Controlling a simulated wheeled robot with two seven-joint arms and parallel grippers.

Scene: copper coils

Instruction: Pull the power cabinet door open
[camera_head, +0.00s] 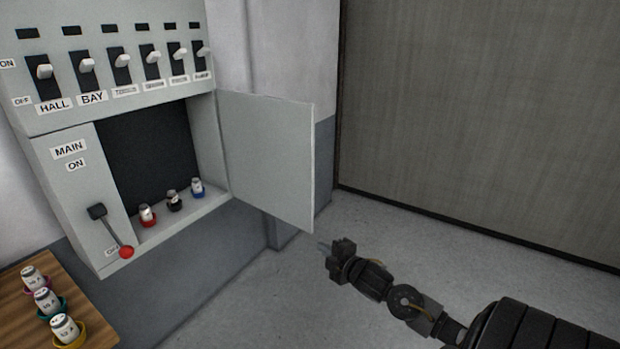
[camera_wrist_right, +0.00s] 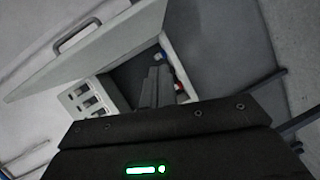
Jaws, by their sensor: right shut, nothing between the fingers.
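The power cabinet (camera_head: 82,205) is a grey wall box at the left of the head view. Its door (camera_head: 272,150) stands swung open on the right side, and the dark compartment behind it shows. In the right wrist view the door (camera_wrist_right: 100,50) shows its outer face with a handle (camera_wrist_right: 75,36). My right gripper (camera_head: 326,246) is shut and empty, below and to the right of the door's lower corner, apart from it. It also shows in the right wrist view (camera_wrist_right: 158,75). My left gripper is not in view.
Three small fuses, red (camera_head: 147,215), black (camera_head: 173,200) and blue (camera_head: 197,187), stand inside the cabinet. A main lever (camera_head: 110,230) with a red knob below points down toward OFF. A wooden table (camera_head: 15,315) at lower left holds several fuses in coloured rings. The floor (camera_head: 300,305) is clear.

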